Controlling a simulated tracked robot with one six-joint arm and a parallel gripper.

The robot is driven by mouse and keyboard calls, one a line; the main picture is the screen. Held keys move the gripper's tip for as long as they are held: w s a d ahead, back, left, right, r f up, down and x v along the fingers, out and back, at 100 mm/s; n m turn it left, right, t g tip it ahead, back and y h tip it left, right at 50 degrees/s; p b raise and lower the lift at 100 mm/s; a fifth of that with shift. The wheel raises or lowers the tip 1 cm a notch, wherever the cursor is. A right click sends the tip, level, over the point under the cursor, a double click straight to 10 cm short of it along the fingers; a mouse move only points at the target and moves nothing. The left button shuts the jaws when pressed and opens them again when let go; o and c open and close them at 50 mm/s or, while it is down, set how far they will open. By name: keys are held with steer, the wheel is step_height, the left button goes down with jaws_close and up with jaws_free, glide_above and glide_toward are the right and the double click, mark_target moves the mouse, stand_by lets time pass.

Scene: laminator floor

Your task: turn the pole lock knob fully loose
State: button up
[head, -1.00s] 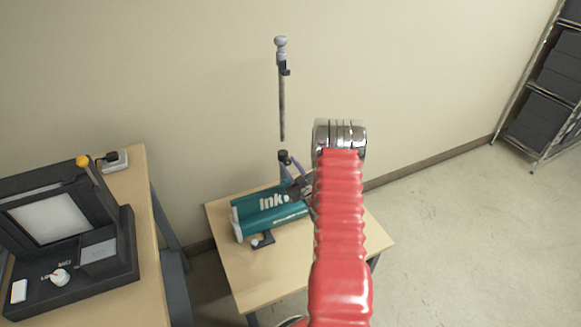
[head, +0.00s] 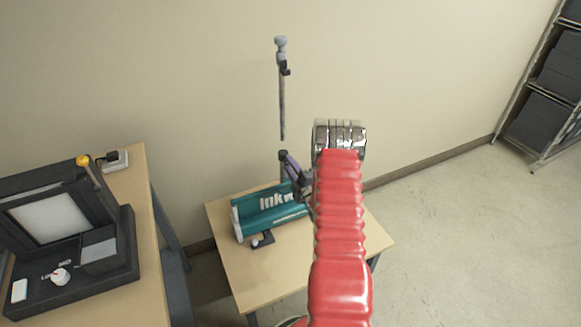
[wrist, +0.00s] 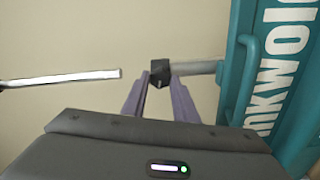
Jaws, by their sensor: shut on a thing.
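The pole lock knob (wrist: 160,73) is a small dark block at the end of a grey lower tube (wrist: 195,68) in the wrist view. My gripper (wrist: 160,76) has its two purple fingers on either side of it and is shut on it. In the head view my gripper (head: 285,155) reaches the top of the lower tube, and its fingers mostly hide the knob. The thin upper pole (head: 282,110) stands above, with a visible gap below its end. It also shows in the wrist view (wrist: 70,78).
A teal case with white lettering (head: 262,208) stands on the small wooden table (head: 265,275), close beside the tube. A black machine (head: 70,240) sits on the left table. A shelf rack (head: 545,100) stands at the far right. The floor at right is clear.

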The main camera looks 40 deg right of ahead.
steer(key=shift+a+f+n, duration=0.15)
steer(key=shift+a+n, duration=0.1)
steer(key=shift+n, duration=1.05)
steer(key=shift+f, duration=0.1)
steer(key=o, duration=1)
steer(key=shift+d, duration=0.1)
steer(key=shift+s, duration=0.1)
steer(key=v, duration=1.3)
steer(key=shift+s, duration=0.25)
